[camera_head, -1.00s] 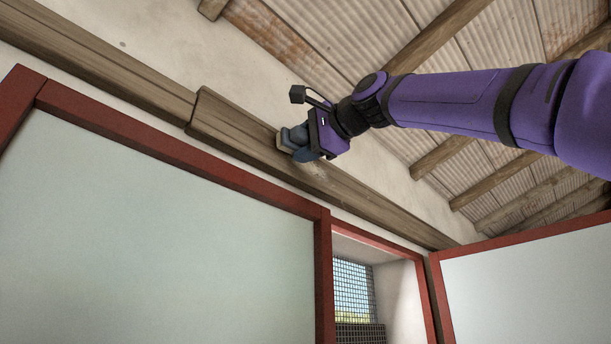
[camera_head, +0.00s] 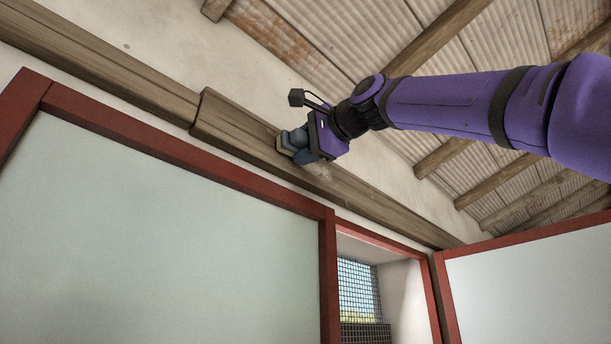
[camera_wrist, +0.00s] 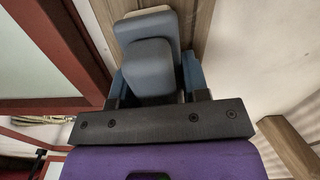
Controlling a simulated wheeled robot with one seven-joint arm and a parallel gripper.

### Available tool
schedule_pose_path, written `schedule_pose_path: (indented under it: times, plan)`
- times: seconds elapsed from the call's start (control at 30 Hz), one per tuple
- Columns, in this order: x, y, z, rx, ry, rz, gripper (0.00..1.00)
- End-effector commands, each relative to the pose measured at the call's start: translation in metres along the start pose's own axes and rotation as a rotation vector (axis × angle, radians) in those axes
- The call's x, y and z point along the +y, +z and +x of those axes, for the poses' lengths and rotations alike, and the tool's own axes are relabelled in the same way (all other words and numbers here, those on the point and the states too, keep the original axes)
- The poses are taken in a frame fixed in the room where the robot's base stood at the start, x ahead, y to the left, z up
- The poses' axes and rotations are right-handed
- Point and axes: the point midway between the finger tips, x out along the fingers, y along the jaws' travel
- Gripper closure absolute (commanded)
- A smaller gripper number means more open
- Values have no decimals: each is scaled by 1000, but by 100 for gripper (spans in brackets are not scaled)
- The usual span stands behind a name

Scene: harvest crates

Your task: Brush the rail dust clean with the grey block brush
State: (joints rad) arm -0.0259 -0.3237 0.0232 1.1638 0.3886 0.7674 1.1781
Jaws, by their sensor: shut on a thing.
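The wooden rail (camera_head: 235,125) runs slantwise along the wall above a red-framed panel. My gripper (camera_head: 300,147) is at the rail's face, right of the joint where the thicker board begins. It is shut on the grey block brush (camera_wrist: 150,68), which sits between the blue fingers in the wrist view. The brush's pale far end (camera_head: 282,143) is against or very near the rail; I cannot tell if it touches. The wooden rail also shows behind the brush in the wrist view (camera_wrist: 196,30).
A red-framed pale panel (camera_head: 170,220) lies below the rail, and another (camera_head: 530,290) is at the lower right. A meshed window (camera_head: 358,290) shows between them. Roof beams (camera_head: 440,40) and corrugated sheets are above. The wall above the rail is clear.

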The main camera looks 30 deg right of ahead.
Motion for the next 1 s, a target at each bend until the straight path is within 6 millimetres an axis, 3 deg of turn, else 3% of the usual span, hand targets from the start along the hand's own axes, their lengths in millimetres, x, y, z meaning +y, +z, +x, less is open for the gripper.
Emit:
schedule_pose_path:
  times: [0.53, 1.0]
  plan:
    - [0, -2, 7, 0, 0, 1, 77]
    - [3, -32, 5, 0, -1, 1, 77]
